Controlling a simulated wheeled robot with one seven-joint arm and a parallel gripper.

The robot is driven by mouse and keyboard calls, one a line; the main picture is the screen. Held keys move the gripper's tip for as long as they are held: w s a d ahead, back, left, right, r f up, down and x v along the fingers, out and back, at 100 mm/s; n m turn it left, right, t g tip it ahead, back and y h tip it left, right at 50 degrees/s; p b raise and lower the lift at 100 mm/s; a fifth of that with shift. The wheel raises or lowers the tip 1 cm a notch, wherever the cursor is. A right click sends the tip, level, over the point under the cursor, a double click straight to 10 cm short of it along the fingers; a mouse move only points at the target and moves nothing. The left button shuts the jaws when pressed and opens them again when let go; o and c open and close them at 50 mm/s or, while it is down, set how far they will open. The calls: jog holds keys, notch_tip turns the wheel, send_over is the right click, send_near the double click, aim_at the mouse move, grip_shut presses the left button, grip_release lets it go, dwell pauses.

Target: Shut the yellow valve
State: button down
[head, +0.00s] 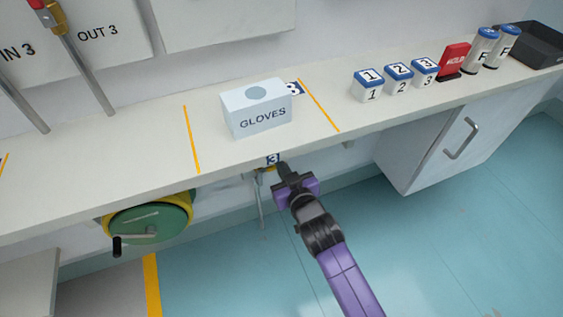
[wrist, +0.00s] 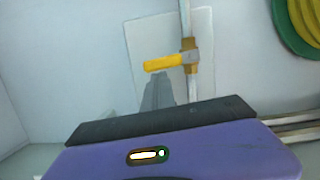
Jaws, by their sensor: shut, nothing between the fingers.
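The yellow valve (wrist: 165,63) shows in the wrist view as a yellow lever on a brass body, on a thin vertical pipe in front of a pale plate. Its lever points left, crosswise to the pipe. In the head view only a small yellow part of the valve (head: 268,169) shows under the counter edge, beside my gripper. My gripper (head: 284,169) is shut and empty. In the wrist view its fingertips (wrist: 158,80) appear just below the lever; I cannot tell whether they touch it.
The counter (head: 80,188) overhangs the valve, with a gloves box (head: 258,109) on it. A green and yellow reel with a crank (head: 150,222) hangs under it at left. A cabinet (head: 425,150) stands at right. A red-handled valve (head: 48,12) is on the wall panel. The blue floor in front is clear.

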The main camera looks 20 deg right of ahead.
jog(key=shift+d+f, duration=0.15)
jog(key=shift+f, duration=0.2)
dwell(0.4)
jog(key=shift+r, duration=0.1)
notch_tip(320, 180, up, 5)
jog(key=p, duration=0.4)
jog(key=f+p+v, duration=0.1)
jog(key=v, duration=0.8)
jog(key=shift+s, duration=0.5)
jog(key=shift+r, duration=0.15)
